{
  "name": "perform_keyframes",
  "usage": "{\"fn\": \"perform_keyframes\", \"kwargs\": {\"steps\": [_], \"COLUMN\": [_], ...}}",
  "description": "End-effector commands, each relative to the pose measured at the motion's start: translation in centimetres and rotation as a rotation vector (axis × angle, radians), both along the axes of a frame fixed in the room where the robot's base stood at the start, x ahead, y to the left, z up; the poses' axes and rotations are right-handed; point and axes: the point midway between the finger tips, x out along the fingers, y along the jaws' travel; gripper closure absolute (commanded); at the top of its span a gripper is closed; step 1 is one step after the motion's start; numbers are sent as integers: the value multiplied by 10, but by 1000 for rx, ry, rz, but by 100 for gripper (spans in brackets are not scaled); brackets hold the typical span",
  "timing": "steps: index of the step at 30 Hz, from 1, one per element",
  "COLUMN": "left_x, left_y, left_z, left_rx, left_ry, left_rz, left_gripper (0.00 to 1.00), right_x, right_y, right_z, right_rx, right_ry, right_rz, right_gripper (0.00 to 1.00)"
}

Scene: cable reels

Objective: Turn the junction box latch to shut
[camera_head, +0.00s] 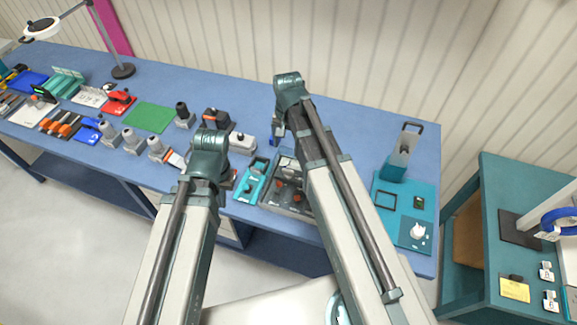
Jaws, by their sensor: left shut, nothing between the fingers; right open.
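I cannot tell for sure which thing is the junction box. A grey open box (270,201) with dark and orange-brown parts inside stands at the bench's front edge, partly hidden behind my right arm. Left of it is a teal unit (248,188) with a dark knob-like part. My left gripper (233,176) is shut and empty, mostly hidden by its wrist, close to the teal unit. My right gripper (276,138) is open and empty above the bench behind the grey box, partly hidden by its arm. No latch can be made out clearly.
The blue bench (340,120) is crowded at left with tools, several grey cylindrical parts and a green mat (149,117). A teal mat (392,218) with a white knob-like part (418,232) lies at right. A teal side table (500,190) stands further right. The back right of the bench is clear.

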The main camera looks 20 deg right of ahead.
Motion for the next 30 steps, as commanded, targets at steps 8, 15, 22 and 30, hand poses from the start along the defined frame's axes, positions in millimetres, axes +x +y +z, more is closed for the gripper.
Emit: {"fn": "perform_keyframes", "kwargs": {"steps": [8, 15, 22, 30], "left_x": [1, 1, 1, 1], "left_y": [0, 0, 0, 0], "left_z": [-28, -61, -93, -127], "left_rx": [1, 0, 0, 0], "left_ry": [-1, -3, -4, -3], "left_rz": [-4, -3, -1, -9], "left_gripper": [100, 100, 100, 100], "right_x": [0, 0, 0, 0], "right_y": [0, 0, 0, 0], "right_z": [-28, -61, -93, -127], "right_rx": [0, 0, 0, 0], "right_ry": [0, 0, 0, 0], "right_rz": [1, 1, 1, 1], "right_gripper": [16, 16, 16, 16]}}
